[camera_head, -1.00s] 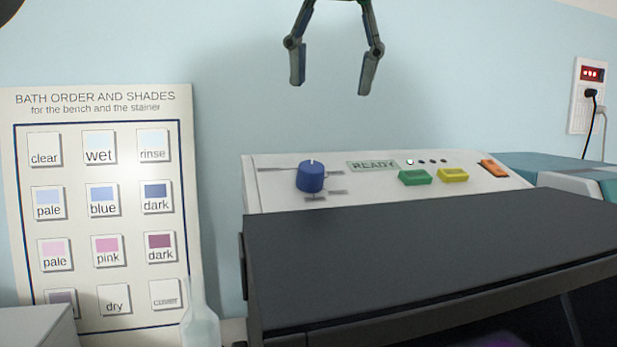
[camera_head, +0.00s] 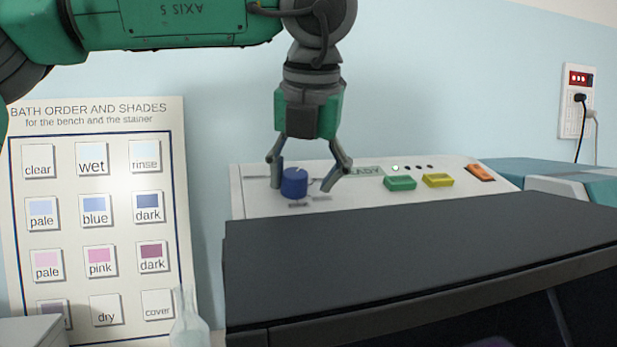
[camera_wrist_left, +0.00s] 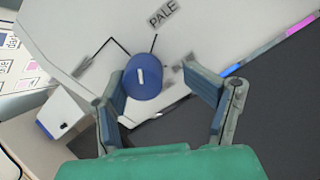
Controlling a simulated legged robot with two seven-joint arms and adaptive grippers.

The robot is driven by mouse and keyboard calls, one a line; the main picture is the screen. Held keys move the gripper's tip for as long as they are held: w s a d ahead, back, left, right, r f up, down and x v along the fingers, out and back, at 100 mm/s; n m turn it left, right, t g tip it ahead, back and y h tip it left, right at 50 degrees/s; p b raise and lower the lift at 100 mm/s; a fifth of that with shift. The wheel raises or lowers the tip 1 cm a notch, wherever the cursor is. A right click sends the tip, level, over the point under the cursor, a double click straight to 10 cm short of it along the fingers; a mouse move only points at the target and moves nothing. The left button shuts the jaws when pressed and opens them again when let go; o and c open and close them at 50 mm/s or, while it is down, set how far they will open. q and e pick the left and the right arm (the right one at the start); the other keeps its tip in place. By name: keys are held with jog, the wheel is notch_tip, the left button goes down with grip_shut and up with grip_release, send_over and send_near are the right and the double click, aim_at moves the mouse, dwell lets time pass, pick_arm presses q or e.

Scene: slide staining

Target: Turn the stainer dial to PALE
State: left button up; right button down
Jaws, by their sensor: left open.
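The blue stainer dial (camera_head: 294,183) sits on the white sloped panel of the stainer (camera_head: 355,200). My left gripper (camera_head: 307,187) has come down over the panel, open, with one finger on each side of the dial. In the left wrist view the dial (camera_wrist_left: 143,78) shows between the open fingers, nearer the left one, with a white pointer mark on its top. The label PALE (camera_wrist_left: 163,14) is above it there, with a dark line running from it toward the dial. Other dial labels are blurred or partly hidden by the fingers. My right gripper is not in view.
A green button (camera_head: 400,183), a yellow button (camera_head: 438,181) and an orange switch (camera_head: 481,172) lie right of the dial. The dark stainer lid (camera_head: 420,260) fills the front. A shade chart (camera_head: 75,190) and a clear bottle (camera_head: 189,325) stand at left.

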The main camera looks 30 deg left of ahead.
pick_arm(q)
jog(key=shift+s+a+r, duration=0.1)
jog(key=shift+a, duration=0.3)
jog(key=shift+s+a, duration=0.15)
jog(key=shift+a, duration=0.3)
jog(key=c, duration=0.6)
jog(key=shift+a, duration=0.15)
jog(key=c, duration=0.5)
jog(key=shift+d, duration=0.3)
jog(key=shift+c, duration=0.2)
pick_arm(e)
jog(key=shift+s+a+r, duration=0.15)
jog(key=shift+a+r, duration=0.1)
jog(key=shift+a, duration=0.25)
pick_arm(q)
jog(key=shift+a, duration=0.1)
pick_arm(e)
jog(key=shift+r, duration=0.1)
